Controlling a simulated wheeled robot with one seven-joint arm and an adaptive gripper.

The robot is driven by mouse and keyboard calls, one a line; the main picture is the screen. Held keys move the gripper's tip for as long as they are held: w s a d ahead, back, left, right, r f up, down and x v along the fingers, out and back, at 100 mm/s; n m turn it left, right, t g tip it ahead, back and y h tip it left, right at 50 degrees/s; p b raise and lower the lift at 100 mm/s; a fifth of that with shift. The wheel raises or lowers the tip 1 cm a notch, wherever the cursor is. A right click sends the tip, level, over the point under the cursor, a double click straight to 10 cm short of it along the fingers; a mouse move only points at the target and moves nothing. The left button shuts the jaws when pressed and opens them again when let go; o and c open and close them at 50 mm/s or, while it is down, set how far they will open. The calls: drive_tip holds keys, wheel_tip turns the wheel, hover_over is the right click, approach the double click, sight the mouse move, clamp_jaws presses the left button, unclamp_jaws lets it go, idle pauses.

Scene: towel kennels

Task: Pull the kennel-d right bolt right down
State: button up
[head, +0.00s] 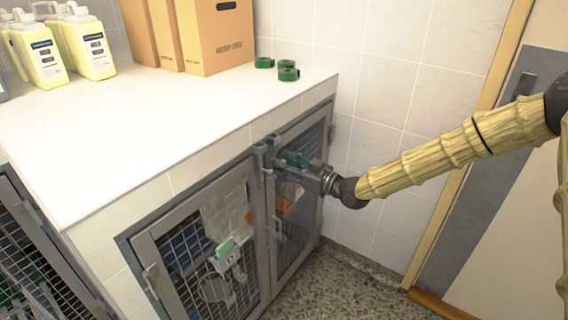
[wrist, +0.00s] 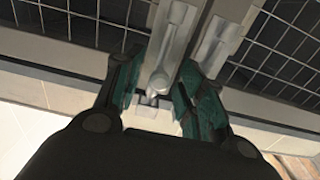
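Two grey-framed mesh kennel doors meet at a post under the white counter: a left door (head: 160,230) and a right door (head: 312,215). My gripper (head: 288,160) is at the top of the right door, near where the doors meet. In the wrist view my gripper (wrist: 160,68) is open, with a teal-padded finger on each side of a metal bolt (wrist: 174,28) with a rounded end. The right finger is close to the bolt; contact is unclear. A second bolt (wrist: 222,42) is just right of that finger. No kennel letter is readable.
The white counter (head: 130,120) carries yellow jugs (head: 92,48), cardboard file boxes (head: 215,35) and green rolls (head: 288,72). Another mesh door (head: 45,255) is at the lower left. A tiled wall is right of the doors. Some speckled floor (head: 350,290) is clear.

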drive_tip(key=shift+w+a, duration=0.25)
drive_tip(key=shift+a, duration=0.15)
